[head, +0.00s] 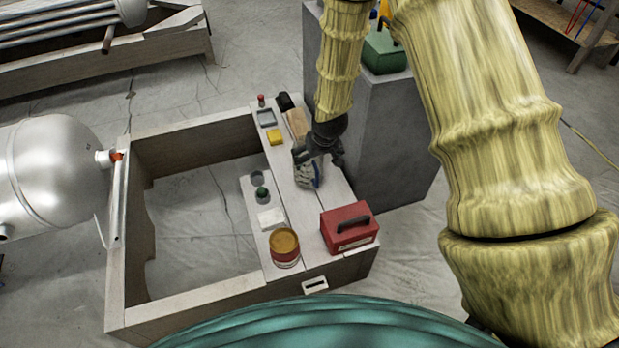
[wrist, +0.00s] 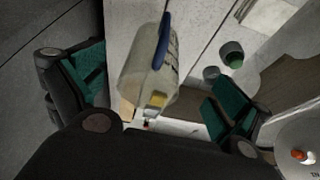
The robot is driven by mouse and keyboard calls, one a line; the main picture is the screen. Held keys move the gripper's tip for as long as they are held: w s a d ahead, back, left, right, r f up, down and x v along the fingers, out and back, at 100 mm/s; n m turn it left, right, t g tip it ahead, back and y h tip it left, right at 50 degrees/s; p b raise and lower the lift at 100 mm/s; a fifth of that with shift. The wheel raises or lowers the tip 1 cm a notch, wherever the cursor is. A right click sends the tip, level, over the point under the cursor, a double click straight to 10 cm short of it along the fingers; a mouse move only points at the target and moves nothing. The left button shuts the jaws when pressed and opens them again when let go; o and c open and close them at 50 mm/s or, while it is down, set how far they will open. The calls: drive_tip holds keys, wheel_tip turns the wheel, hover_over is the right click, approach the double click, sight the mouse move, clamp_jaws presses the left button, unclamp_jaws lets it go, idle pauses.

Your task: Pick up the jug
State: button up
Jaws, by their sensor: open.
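The jug (head: 308,179) is pale with a blue handle. It is on the right-hand plank of the wooden frame in the head view, directly below my gripper (head: 318,158), which hides its upper part. In the wrist view the jug (wrist: 143,72) shows between the two green-padded fingers of my gripper (wrist: 158,95), with its blue handle toward the top. My gripper is open, with a finger on either side of the jug and gaps visible to both. I cannot tell how far down the fingers reach beside it.
On the frame's plank (head: 313,239) are a red case (head: 349,229), an amber-topped jar (head: 284,248), a yellow block (head: 276,138) and a white square (head: 271,217). A grey block (head: 390,155) bearing a green case (head: 384,52) stands right. A metal tank (head: 55,173) is left.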

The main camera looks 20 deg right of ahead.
sight(310, 168)
drive_tip(key=w, duration=0.1)
drive_tip(key=w+r+b, duration=0.1)
drive_tip(key=w, duration=0.1)
drive_tip(key=shift+d, duration=0.1)
drive_tip(key=w+b+x, duration=0.1)
drive_tip(key=b+x, duration=0.2)
drive_tip(key=x, duration=0.7)
drive_tip(key=shift+w+f, duration=0.1)
drive_tip(key=shift+f, duration=0.05)
drive_tip(key=c, duration=0.8)
